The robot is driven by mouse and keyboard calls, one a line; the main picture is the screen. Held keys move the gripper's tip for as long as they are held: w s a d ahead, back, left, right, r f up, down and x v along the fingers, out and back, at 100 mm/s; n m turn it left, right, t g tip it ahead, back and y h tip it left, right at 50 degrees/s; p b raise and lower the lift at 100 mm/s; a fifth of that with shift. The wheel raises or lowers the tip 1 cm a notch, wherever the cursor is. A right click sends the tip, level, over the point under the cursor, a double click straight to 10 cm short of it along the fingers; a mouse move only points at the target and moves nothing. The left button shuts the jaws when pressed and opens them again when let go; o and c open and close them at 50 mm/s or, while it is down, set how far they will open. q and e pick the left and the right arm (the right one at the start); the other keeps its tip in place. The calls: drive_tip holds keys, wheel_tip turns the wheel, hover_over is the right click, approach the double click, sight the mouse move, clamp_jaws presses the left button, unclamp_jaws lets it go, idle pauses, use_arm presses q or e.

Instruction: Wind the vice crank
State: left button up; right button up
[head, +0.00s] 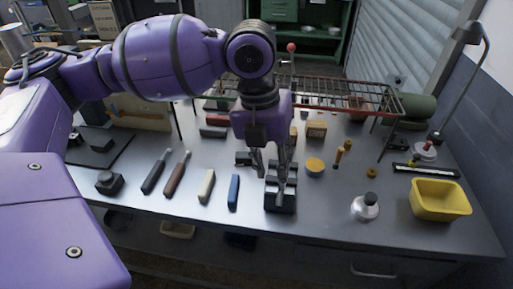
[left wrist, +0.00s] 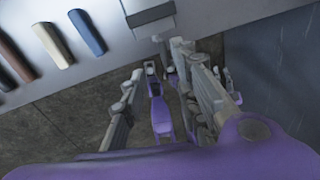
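The vice (head: 281,200) is a dark block-shaped tool standing at the front edge of the metal workbench, with a lighter grey part on its front. My left gripper (head: 270,168) points down just over and behind it in this view, partly covering it. In the left wrist view, the gripper's two fingers (left wrist: 158,85) are spread apart with nothing clearly between them. The vice (left wrist: 148,12) shows at the top there, with a small grey piece, perhaps the crank (left wrist: 163,42), just ahead of the fingertips. Whether a finger touches it cannot be told. My right gripper cannot be made out.
A blue bar (head: 234,192), a cream bar (head: 206,186) and dark-handled tools lie left of the vice. A yellow bin (head: 440,199) and a round silver-based object (head: 366,206) stand to the right.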

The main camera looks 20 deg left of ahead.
sight(279, 196)
use_arm(q)
drive_tip(key=shift+n, duration=0.5)
drive_tip(key=f, duration=0.2)
drive_tip(key=d+f, duration=0.1)
drive_tip(key=f, duration=0.3)
drive_tip(key=shift+w+d+f, duration=0.1)
drive_tip(key=shift+d+f, duration=0.15)
drive_tip(key=shift+d, duration=0.05)
drive_tip(key=shift+f, duration=0.3)
drive_tip(key=shift+d+f, duration=0.1)
drive_tip(key=shift+f, duration=0.15)
use_arm(e)
drive_tip(key=shift+s+d+f, duration=0.15)
drive_tip(key=shift+s+f, duration=0.25)
